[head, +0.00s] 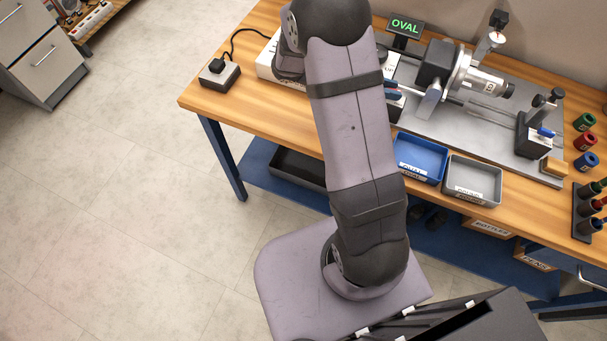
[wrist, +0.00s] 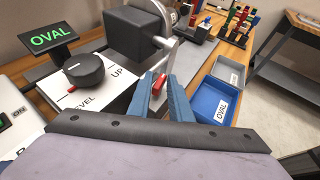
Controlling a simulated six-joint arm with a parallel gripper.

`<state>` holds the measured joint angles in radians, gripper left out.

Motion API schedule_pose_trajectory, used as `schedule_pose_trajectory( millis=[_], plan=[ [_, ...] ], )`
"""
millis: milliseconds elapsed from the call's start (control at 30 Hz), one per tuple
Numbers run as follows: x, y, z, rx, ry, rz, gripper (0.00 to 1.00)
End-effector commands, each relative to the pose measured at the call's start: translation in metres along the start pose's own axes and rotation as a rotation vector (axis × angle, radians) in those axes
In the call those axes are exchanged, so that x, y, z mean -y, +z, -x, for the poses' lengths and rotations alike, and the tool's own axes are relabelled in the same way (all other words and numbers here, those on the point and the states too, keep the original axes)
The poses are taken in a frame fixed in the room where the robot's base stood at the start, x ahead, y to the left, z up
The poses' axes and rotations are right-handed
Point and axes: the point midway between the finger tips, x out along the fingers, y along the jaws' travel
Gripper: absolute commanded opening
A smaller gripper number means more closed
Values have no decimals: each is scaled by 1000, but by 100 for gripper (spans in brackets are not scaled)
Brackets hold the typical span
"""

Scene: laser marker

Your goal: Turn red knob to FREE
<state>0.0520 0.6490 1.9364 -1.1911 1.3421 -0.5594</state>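The red knob (wrist: 159,83) shows in the wrist view as a small red bar, seen between and just beyond my fingertips. My gripper (wrist: 161,80) has two blue fingers, one on either side of it with a gap between them. I cannot tell whether they touch the knob. The fingers hide part of the knob and its surroundings, and no FREE marking is readable. In the head view my gripper (head: 393,90) is over the left end of the marker, and my arm hides much there; the red knob cannot be made out.
A black knob (wrist: 86,70) on a white LEVEL/UP panel is left of my fingers. A screen (wrist: 52,40) reads OVAL. The blue tray (head: 420,158) and grey tray (head: 472,179) are at the bench's front. The marker's chuck (head: 485,82) stands at the right.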

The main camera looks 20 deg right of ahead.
Motion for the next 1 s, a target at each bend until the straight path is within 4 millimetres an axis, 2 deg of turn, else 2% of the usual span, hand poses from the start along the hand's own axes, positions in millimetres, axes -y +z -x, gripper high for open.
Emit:
schedule_pose_trajectory(
  millis=[167,567,1000],
  plan=[
    [4,-2,-1,-1,115,49,17],
    [10,-1,72,0,120,47,17],
    [82,-30,71,-169,-111,-55,17]
  ],
)
